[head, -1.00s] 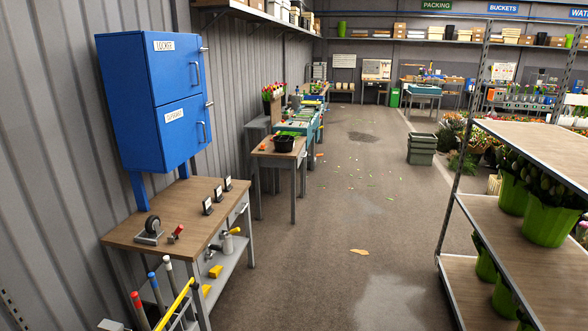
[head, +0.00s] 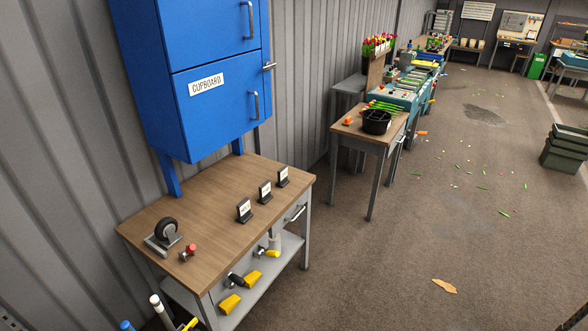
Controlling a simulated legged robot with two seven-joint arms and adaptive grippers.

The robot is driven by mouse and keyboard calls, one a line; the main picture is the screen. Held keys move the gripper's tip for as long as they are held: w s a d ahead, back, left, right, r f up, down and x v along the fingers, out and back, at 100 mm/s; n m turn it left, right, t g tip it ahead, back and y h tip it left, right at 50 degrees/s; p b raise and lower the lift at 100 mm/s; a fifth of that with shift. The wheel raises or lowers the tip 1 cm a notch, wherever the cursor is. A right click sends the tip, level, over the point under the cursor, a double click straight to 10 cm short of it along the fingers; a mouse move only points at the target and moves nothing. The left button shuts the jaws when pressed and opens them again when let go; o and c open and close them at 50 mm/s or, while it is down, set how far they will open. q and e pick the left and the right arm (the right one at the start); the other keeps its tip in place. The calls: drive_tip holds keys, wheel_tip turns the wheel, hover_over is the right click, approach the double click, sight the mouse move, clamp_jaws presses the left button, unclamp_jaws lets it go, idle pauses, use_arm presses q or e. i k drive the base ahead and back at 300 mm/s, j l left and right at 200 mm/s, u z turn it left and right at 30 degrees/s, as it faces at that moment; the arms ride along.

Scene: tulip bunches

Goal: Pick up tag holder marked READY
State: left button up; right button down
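Three small black tag holders with white cards stand upright in a slanting row on the wooden top of a workbench (head: 190,203). The near tag holder (head: 244,210) is closest to me, the middle tag holder (head: 265,192) is behind it, and the far tag holder (head: 283,177) is near the bench's right back corner. The print on their cards is too small to read, so I cannot tell which is marked READY. Neither of my grippers is in view.
A blue cupboard (head: 215,95) stands over the bench's back edge. A caster wheel (head: 165,233) and a small red-topped item (head: 189,253) sit at the bench's left front. Yellow-handled tools (head: 230,303) lie on the lower shelf. Open floor (head: 380,270) lies to the right.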

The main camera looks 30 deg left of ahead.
sight(266, 196)
drive_tip(key=i+l+u, duration=0.1)
drive_tip(key=i+u, duration=0.2)
drive_tip(key=i, duration=0.25)
drive_tip(key=i+l+u, duration=0.25)
drive_tip(key=i, duration=0.3)
drive_tip(key=i+l+u, duration=0.3)
drive_tip(key=i, duration=0.2)
